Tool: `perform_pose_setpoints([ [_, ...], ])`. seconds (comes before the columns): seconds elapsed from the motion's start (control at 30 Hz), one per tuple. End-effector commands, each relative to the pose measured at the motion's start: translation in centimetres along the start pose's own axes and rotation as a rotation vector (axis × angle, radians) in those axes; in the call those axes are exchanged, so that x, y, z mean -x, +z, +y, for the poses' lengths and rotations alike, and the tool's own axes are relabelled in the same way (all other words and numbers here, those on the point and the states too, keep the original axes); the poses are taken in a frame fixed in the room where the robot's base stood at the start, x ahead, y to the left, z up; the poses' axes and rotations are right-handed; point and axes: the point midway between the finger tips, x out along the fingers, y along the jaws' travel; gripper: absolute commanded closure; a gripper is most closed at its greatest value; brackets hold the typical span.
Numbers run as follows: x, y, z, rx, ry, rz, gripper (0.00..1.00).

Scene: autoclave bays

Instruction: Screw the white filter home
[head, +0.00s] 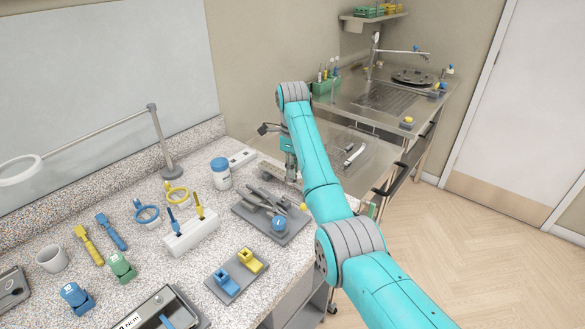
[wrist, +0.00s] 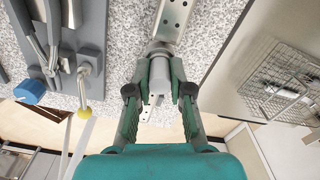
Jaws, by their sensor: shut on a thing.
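The white filter (wrist: 158,78) shows in the wrist view as a short pale cylinder between the fingers of my gripper (wrist: 159,86). My gripper is shut on its sides. The filter's far end lies at a metal collar below a perforated steel bracket (wrist: 173,18); I cannot tell how deep it sits or whether threads are engaged. In the head view my gripper (head: 291,165) points down at the right end of the speckled counter, partly covered by my arm. The filter cannot be made out there.
A grey tray of tools with a blue knob (head: 279,222) lies close by on the counter. A blue-lidded jar (head: 221,172) and a white rack (head: 190,236) stand further left. A wire basket (wrist: 287,82) lies right of my gripper in the wrist view.

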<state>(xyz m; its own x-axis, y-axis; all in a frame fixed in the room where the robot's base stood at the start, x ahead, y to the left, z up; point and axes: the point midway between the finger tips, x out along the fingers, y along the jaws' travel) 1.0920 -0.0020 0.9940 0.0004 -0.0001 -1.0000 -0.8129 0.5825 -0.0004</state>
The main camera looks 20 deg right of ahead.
Motion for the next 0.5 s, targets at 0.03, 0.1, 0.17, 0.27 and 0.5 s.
perform_pose_setpoints([
  [0.03,-0.22,-0.01,0.11,-0.046,0.003,0.002,1.00],
  [0.1,-0.22,-0.01,0.12,-0.115,0.003,0.002,1.00],
  [0.17,-0.22,-0.01,0.14,-0.161,0.003,0.002,1.00],
  [0.27,-0.22,-0.01,0.15,-0.207,0.003,0.002,1.00],
  [0.5,-0.21,-0.01,0.15,-0.213,0.003,0.002,1.00],
])
